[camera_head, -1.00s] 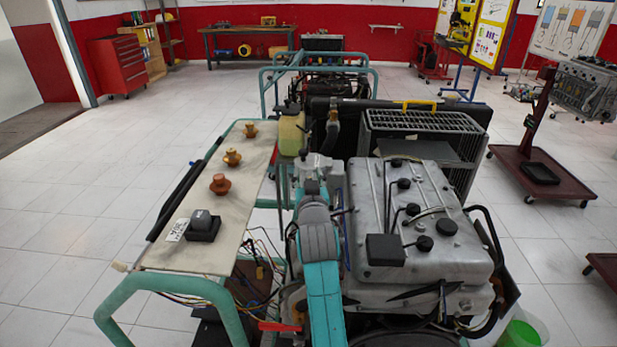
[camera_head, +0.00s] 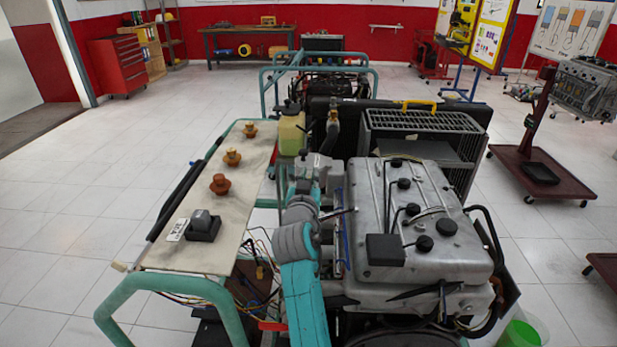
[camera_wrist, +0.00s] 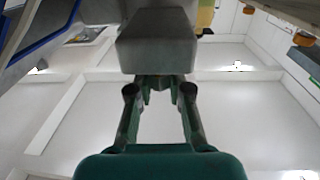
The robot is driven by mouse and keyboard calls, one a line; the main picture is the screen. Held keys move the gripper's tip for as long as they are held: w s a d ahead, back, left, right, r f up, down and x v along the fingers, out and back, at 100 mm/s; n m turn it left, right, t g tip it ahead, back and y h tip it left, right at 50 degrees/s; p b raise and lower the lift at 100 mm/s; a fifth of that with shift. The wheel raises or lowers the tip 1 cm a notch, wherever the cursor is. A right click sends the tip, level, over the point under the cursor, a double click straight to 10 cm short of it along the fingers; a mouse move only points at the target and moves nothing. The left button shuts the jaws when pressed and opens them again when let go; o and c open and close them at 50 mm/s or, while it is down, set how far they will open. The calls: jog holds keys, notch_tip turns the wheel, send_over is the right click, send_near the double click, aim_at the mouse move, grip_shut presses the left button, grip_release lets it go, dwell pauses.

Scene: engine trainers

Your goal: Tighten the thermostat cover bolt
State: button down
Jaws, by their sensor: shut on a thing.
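In the wrist view my green gripper (camera_wrist: 159,88) has its fingers closed in against a grey block (camera_wrist: 157,50), which fills the top middle of the picture. What this block is I cannot tell for sure. In the head view my arm reaches up along the left side of the grey engine (camera_head: 440,205). My gripper is mostly hidden behind the arm links there. Grey metal parts (camera_head: 316,166) show just beyond the arm, near the thermostat area at the engine's far left. The thermostat cover bolt cannot be made out in either view.
A pale panel (camera_head: 215,215) with orange knobs and a black switch box (camera_head: 203,226) stands left of my arm. A yellowish bottle (camera_head: 291,133) stands just behind the arm's end. The radiator frame (camera_head: 425,125) is behind the engine. Tiled floor lies clear at left.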

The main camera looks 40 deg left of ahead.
aim_at(308, 176)
jog(key=shift+m+t+h, duration=0.9)
jog(key=shift+m+h, duration=0.9)
jog(key=shift+h, duration=0.9)
jog(key=shift+m+h, duration=0.3)
jog(key=shift+h, duration=0.1)
jog(key=c, duration=1.1)
grip_release()
jog(key=shift+o, duration=0.2)
notch_tip(308, 176, up, 10)
